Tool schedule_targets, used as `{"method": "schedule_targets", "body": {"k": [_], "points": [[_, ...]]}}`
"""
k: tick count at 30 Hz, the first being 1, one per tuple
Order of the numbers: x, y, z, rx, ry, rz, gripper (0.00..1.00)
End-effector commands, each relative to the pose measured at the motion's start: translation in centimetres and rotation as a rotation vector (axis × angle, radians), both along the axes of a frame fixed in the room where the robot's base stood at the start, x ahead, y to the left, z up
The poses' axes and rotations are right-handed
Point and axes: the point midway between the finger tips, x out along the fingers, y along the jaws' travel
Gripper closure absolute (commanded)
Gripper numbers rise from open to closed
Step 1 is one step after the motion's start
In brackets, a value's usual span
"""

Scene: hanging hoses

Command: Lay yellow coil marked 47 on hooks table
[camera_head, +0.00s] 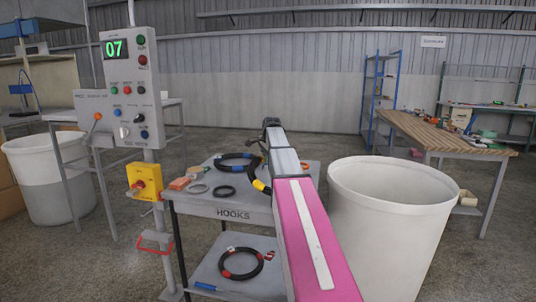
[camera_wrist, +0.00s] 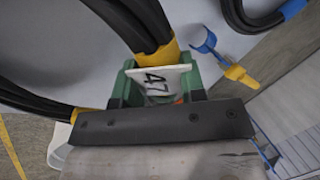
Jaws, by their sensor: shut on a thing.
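My gripper (camera_wrist: 158,92) is shut on the yellow-taped band of a black hose coil (camera_wrist: 135,22). A white tag marked 47 (camera_wrist: 158,78) shows between the green jaws. In the head view, the arm hides most of this coil; its yellow band (camera_head: 262,187) shows at the arm's left side. The grey hooks table (camera_head: 240,213), labelled HOOKS, stands under the arm. The held coil is over its top; I cannot tell whether it touches.
A blue-taped black coil (camera_head: 236,158), a grey ring (camera_head: 197,189) and a black ring (camera_head: 223,192) lie on the tabletop. A red-taped coil (camera_head: 241,265) lies on the lower shelf. A large white bin (camera_head: 390,225) stands close right; a control post (camera_head: 130,90) stands left.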

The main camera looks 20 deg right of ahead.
Motion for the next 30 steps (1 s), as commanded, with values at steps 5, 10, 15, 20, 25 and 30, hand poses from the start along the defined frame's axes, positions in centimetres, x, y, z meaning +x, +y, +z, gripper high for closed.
{"method": "schedule_targets", "body": {"k": [5, 10, 15, 20, 25, 30], "points": [[0.6, 0.0, -1.7, -0.013, 0.072, 0.001, 1.00], [1.0, 0.1, -3.3, -0.026, 0.141, 0.001, 1.00], [1.4, 0.2, -4.9, -0.040, 0.210, 0.000, 1.00], [1.8, 0.2, -6.3, -0.052, 0.274, 0.000, 1.00], [2.1, 0.3, -7.7, -0.063, 0.332, 0.001, 1.00], [2.2, 0.3, -8.5, -0.071, 0.369, 0.000, 1.00]]}}
